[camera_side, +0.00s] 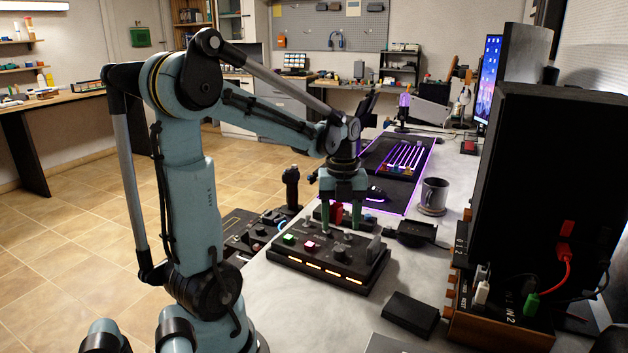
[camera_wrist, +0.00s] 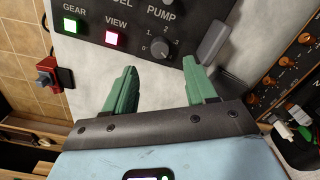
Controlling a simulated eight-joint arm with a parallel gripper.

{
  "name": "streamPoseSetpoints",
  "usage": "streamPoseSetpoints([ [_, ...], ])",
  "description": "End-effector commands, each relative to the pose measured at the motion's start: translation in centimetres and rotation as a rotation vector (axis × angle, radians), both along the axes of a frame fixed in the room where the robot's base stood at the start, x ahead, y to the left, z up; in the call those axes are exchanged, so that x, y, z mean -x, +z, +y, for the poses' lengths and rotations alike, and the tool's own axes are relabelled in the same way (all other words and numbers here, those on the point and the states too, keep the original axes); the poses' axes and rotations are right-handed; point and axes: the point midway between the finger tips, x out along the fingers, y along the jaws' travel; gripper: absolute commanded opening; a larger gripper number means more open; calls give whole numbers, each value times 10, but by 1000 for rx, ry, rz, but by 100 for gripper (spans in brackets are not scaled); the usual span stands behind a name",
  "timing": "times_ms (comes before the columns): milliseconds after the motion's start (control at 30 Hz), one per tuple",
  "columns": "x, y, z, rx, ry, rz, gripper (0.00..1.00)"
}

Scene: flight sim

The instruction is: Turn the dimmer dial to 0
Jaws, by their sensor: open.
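A dark control panel (camera_side: 320,268) lies on the grey desk. A small dark dial (camera_wrist: 160,48) with the numbers 0, 1 and 2 around it shows at the top of the wrist view. The word PUMP stands above it; I see no dimmer label, and its pointer is too small to read. In the side view a dark knob (camera_side: 340,251) sits on the panel, right of the pink button. My gripper (camera_side: 342,222) has green fingers and is open and empty above the panel. In the wrist view its fingertips (camera_wrist: 160,66) are apart, below and either side of the dial.
A green GEAR button (camera_wrist: 70,25) and a pink VIEW button (camera_wrist: 112,37) glow left of the dial. A grey lever (camera_wrist: 213,41) stands close to its right. A joystick (camera_side: 291,186), a mug (camera_side: 433,193) and a black box (camera_side: 410,313) are nearby.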

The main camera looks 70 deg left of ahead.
Motion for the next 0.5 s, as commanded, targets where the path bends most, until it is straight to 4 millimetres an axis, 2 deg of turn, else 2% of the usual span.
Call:
streamPoseSetpoints([
  [300, 0, -44, 0, 0, 0, 0, 56],
  [500, 0, -61, 0, -1, 1, -1, 56],
])
